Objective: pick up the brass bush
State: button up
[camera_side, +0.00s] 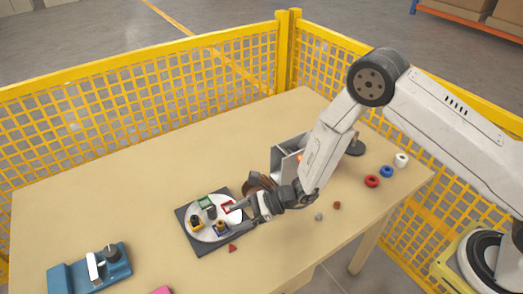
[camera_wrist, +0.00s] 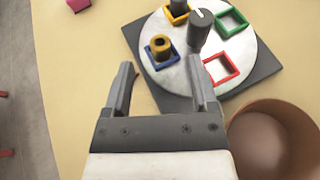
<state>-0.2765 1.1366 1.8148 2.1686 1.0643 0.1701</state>
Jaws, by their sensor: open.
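The brass bush (camera_wrist: 160,47) is a gold-coloured hollow cylinder standing upright in a blue square frame (camera_wrist: 150,60) on a round white disc (camera_wrist: 187,67). In the side view, the bush (camera_side: 220,226) is small, near the front of the disc. My gripper (camera_wrist: 160,64) is open, with nothing between its fingers. In the wrist view the bush lies just beyond the fingertips, roughly centred between them. In the side view my gripper (camera_side: 238,212) is at the disc's right side, tilted low. I cannot tell its exact height or gap to the bush.
The disc, on a dark square plate (camera_wrist: 130,36), also carries a dark knob (camera_wrist: 199,28), a red frame (camera_wrist: 221,68), a green frame (camera_wrist: 232,22) and an occupied yellow frame (camera_wrist: 178,14). A brown bowl (camera_wrist: 268,143) is close right. A red triangle (camera_side: 232,248) lies in front.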

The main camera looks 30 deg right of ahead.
aim_at(222, 223)
jog(key=shift+x, duration=1.85)
grip_shut()
